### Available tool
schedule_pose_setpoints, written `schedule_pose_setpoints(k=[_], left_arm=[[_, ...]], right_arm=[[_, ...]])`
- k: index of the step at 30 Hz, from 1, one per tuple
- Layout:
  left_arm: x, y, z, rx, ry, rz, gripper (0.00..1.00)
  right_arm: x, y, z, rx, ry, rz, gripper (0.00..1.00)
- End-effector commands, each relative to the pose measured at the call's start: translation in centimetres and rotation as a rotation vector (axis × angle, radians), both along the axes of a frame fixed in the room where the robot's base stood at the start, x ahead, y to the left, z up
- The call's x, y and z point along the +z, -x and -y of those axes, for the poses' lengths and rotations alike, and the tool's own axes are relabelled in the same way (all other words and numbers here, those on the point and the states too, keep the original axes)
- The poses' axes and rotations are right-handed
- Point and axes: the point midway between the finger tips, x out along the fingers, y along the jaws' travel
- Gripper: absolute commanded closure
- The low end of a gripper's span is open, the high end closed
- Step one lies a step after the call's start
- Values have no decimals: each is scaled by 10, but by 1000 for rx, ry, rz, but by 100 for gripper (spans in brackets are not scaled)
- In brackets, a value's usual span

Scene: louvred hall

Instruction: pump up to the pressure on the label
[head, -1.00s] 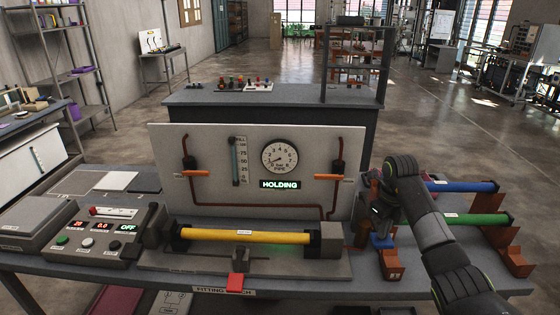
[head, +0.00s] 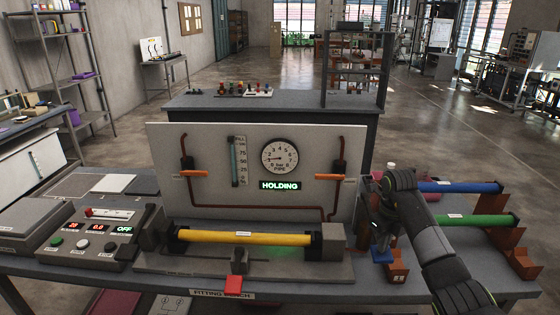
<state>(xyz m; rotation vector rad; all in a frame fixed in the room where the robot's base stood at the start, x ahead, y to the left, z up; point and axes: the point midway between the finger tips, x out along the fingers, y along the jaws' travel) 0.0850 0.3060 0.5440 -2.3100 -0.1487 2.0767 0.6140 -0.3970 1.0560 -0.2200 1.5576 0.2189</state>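The yellow pipe (head: 205,236) lies clamped in the bench fixture, with a small label (head: 244,234) too small to read. The gauge (head: 280,157) on the upright panel has its needle toward the low left side. A green sign (head: 279,185) below it reads HOLDING. The control box (head: 95,240) at left has red displays and a sign reading OFF. My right gripper (head: 380,240) points down right of the fixture, above a blue piece (head: 381,256). Its fingers are dark and partly hidden, so I cannot tell whether they grip it. My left gripper is out of view.
Blue (head: 460,187) and green (head: 475,220) pipes rest on orange cradles (head: 523,264) at right. Orange valve levers (head: 191,174) sit on the panel (head: 210,150). A grey cabinet (head: 200,101) stands behind.

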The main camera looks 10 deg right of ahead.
Motion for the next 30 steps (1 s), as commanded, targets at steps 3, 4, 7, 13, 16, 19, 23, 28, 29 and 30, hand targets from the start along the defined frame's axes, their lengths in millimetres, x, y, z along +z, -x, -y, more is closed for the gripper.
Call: schedule_pose_setpoints(k=[3,4,7,13,16,19,23,28,29,30], left_arm=[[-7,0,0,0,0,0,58],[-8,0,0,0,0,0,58],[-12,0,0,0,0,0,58],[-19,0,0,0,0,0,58],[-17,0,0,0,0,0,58],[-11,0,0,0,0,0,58],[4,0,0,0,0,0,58],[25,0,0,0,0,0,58],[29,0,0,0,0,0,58],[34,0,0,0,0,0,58]], right_arm=[[-10,1,0,0,-1,-3,100],[-11,1,0,0,-1,-3,100],[-16,1,0,0,-1,-4,100],[-26,2,0,0,-1,-5,100],[-24,1,0,0,-1,-4,100],[-15,1,0,0,0,-3,100],[8,0,0,0,-1,-1,100],[44,-1,1,0,0,-1,100],[50,-1,0,0,0,-1,100],[58,-1,0,0,0,-1,100]])
